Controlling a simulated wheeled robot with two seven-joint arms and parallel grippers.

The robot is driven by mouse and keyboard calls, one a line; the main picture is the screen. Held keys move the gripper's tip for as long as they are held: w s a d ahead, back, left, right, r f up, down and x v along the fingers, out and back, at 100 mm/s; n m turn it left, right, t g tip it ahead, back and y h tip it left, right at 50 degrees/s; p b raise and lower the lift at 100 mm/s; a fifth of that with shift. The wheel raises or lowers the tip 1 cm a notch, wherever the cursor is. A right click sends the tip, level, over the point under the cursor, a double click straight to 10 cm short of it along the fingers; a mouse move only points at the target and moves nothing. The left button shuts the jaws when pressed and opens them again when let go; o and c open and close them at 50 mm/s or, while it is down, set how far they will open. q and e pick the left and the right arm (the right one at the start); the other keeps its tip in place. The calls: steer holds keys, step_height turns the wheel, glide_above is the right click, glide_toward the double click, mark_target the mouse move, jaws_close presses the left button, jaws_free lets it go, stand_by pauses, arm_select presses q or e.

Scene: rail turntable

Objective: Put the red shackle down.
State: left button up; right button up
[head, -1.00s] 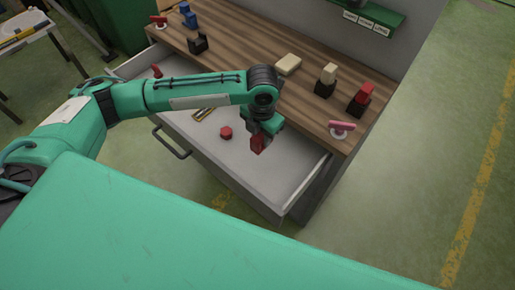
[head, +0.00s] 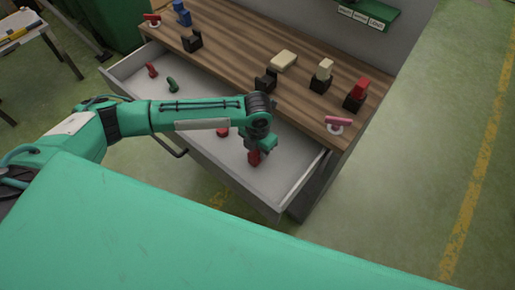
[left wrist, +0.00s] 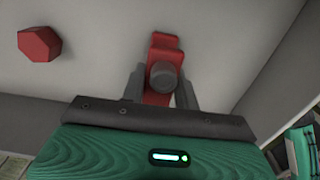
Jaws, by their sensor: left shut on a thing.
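The red shackle (head: 254,158) is between the fingers of my left gripper (head: 256,150), over the right part of the open drawer (head: 285,190). In the left wrist view the red shackle (left wrist: 164,43) sits upright in the picture between the two grey fingers of the left gripper (left wrist: 162,85), which are shut on it. Part of it is hidden by a round grey end in front. The pale drawer floor (left wrist: 230,30) lies behind it. I cannot tell whether the shackle touches the floor. My right gripper is not in view.
A red hexagonal piece (left wrist: 39,44) lies in the drawer beside the gripper. A small red piece (head: 152,70) and a green piece (head: 173,85) are at the drawer's left. The wooden top (head: 235,50) behind bears several black holders and coloured pieces.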

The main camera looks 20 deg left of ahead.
arm_select(q)
steer(key=o, duration=1)
steer(key=shift+f, duration=0.1)
steer(key=shift+o, duration=0.4)
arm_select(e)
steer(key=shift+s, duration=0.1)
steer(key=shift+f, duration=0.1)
arm_select(q)
step_height(320, 180, up, 12)
steer(key=shift+r, duration=0.2)
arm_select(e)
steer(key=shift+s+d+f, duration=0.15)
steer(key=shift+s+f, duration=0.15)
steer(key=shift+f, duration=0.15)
arm_select(q)
steer(key=shift+f, duration=0.1)
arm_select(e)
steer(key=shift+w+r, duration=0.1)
